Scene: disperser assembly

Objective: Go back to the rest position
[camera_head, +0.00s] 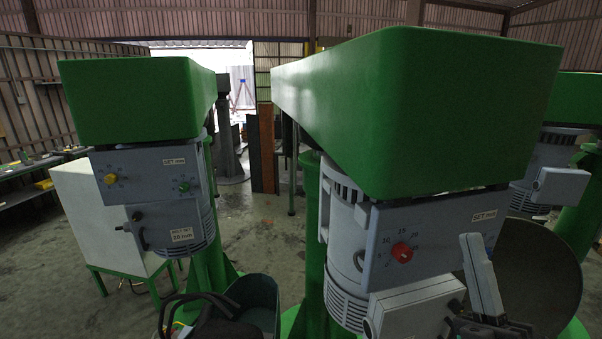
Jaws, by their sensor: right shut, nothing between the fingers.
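My right gripper (474,243) is at the lower right, its two light grey fingers pointing up and close together with nothing between them. It is in front of the nearer green disperser (430,110), by the lower right of that machine's grey control panel (430,235) with a red knob (401,252). I cannot tell whether it touches the panel or the white box (410,308) below. My left gripper's fingers do not show. A dark curved shape with cables (195,312) is at the bottom edge left of centre.
A second green disperser (130,100) stands at the left, with yellow and green knobs on its panel. A white cabinet (80,205) on a green frame is behind it. A dark green bin (255,298) is at the bottom. Another disperser (550,160) stands at the right. Open floor (265,235) shows between the machines.

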